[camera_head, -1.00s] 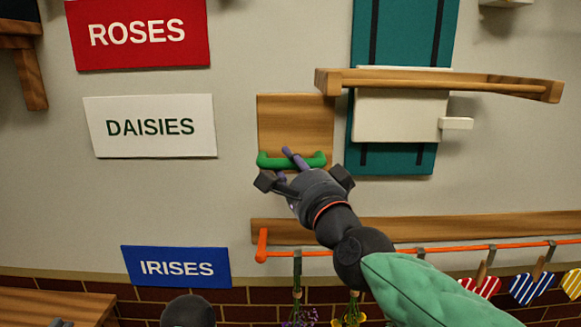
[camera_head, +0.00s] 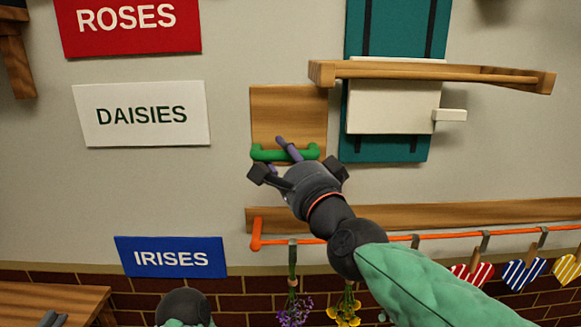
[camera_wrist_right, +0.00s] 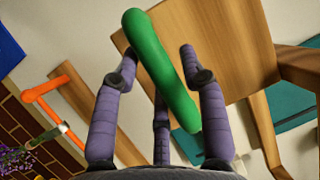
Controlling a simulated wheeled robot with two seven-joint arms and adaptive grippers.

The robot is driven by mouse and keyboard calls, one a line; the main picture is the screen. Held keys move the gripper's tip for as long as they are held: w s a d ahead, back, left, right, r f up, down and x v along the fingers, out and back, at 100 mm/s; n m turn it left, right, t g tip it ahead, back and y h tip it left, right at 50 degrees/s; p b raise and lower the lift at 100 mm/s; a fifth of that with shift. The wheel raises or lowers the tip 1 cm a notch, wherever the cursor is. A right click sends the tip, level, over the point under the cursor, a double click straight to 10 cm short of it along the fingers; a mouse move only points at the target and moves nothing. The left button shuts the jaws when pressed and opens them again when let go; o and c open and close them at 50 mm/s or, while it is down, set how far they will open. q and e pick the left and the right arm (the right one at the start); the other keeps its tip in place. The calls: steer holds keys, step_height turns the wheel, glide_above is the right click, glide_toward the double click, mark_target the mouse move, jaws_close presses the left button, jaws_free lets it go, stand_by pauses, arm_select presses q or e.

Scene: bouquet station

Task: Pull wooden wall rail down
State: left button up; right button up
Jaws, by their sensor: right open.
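A wooden rail (camera_head: 430,73) on brackets juts from the wall at upper right, in front of a teal panel (camera_head: 395,25) and a white block (camera_head: 390,107). Left of it a wooden board (camera_head: 288,112) carries a green bar handle (camera_head: 265,154) along its lower edge. The handle also shows in the right wrist view (camera_wrist_right: 160,70). My right gripper (camera_head: 287,158) is open, its purple fingers on either side of the green handle; I cannot tell whether they touch it. It is below and left of the rail.
A lower wooden strip (camera_head: 480,215) with an orange bar (camera_head: 470,234) runs behind my right arm; flowers and striped hearts hang there. Signs for roses (camera_head: 127,22), daisies (camera_head: 142,114) and irises (camera_head: 171,258) are at left. A wooden table (camera_head: 60,298) is at lower left.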

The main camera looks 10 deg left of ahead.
steer(key=v, duration=1.2)
